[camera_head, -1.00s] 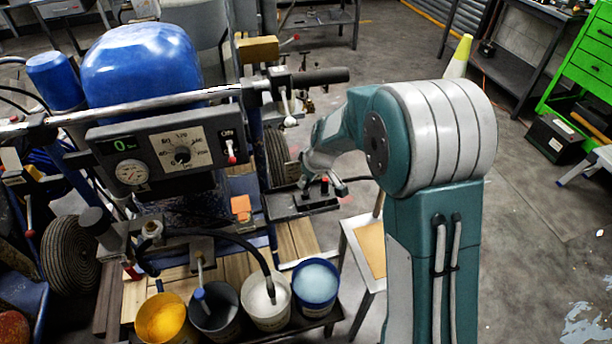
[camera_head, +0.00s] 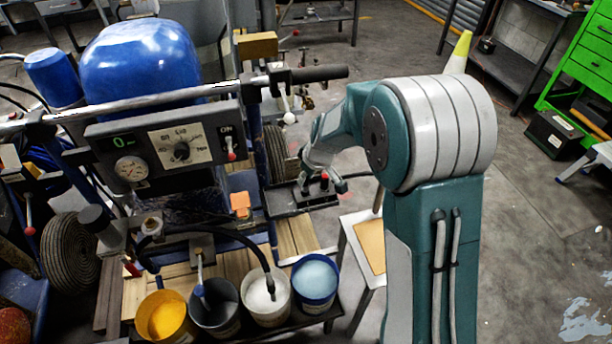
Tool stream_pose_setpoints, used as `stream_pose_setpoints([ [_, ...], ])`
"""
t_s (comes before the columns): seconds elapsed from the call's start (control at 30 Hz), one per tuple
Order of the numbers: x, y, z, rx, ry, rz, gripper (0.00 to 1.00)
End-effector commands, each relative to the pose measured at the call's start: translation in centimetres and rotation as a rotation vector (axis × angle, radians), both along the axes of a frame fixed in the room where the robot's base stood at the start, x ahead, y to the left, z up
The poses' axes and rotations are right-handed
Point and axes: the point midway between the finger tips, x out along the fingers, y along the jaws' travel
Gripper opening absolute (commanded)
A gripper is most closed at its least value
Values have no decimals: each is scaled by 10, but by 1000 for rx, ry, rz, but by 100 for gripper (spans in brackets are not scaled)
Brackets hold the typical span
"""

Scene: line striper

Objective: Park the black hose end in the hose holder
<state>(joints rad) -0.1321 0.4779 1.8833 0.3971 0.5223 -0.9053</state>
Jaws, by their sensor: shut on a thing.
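My gripper (camera_head: 322,187) is low over the dark plate (camera_head: 286,206) on the right side of the striper. A small red knob shows between the fingers. The hose holder cannot be told apart clearly from the dark fittings on the plate. Whether the held end touches the plate is too small to tell.
Another black hose (camera_head: 232,236) dips into the white bucket (camera_head: 279,309). Yellow (camera_head: 165,318), grey (camera_head: 215,319) and blue (camera_head: 315,282) buckets stand beside it. The striper's handlebar (camera_head: 320,73) and control box (camera_head: 168,147) are close left of my arm. Open floor lies to the right.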

Motion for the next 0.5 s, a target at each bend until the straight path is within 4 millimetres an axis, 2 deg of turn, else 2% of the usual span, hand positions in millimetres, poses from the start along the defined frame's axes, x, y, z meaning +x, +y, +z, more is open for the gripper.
stream_pose_setpoints([
  [0.5,0,0,-4,0,0,1,0],
])
